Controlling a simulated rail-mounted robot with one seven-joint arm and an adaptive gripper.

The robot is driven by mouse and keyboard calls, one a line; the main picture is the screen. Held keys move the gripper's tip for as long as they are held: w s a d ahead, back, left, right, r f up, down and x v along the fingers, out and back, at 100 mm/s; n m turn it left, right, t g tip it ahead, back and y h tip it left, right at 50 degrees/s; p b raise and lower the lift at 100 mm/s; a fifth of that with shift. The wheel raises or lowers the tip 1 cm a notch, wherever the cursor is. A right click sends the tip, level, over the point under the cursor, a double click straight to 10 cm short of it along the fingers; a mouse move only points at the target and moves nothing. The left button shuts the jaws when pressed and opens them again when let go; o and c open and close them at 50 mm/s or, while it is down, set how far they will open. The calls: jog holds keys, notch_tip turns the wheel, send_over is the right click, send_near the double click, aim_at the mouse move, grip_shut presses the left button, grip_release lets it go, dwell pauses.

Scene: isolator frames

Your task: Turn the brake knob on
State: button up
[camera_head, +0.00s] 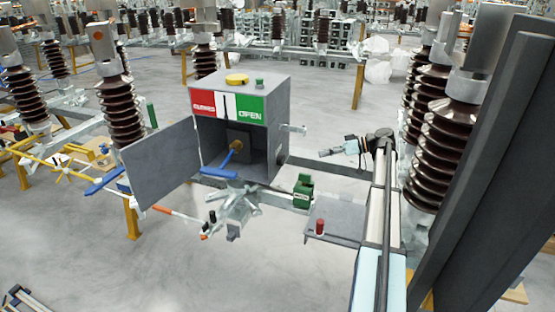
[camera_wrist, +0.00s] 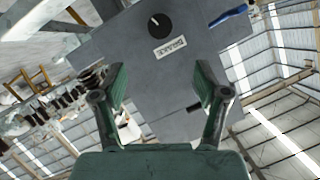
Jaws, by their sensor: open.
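The brake knob (camera_wrist: 160,25) is a round black knob with a white pointer line, on a grey panel near the top of the wrist view. A white BRAKE label (camera_wrist: 170,47) sits just below it, tilted and upside down. My gripper (camera_wrist: 163,92) is open and empty, with its two green fingers spread. The knob lies ahead of the fingers, between their lines and apart from them. In the head view my gripper (camera_head: 326,152) is to the right of the grey control box (camera_head: 283,104).
The box's door (camera_head: 163,163) stands open on the left. A blue-handled crank (camera_head: 222,172) sits in the box's opening. A yellow knob (camera_head: 237,80) is on top. A small shelf (camera_head: 340,228) with a red cylinder (camera_head: 319,227) is below my arm. Brown insulators (camera_head: 440,125) stand right.

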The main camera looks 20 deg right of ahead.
aim_at(283, 161)
jog(key=p+x, duration=0.5)
jog(key=x, duration=1.1)
jog(key=c, duration=1.2)
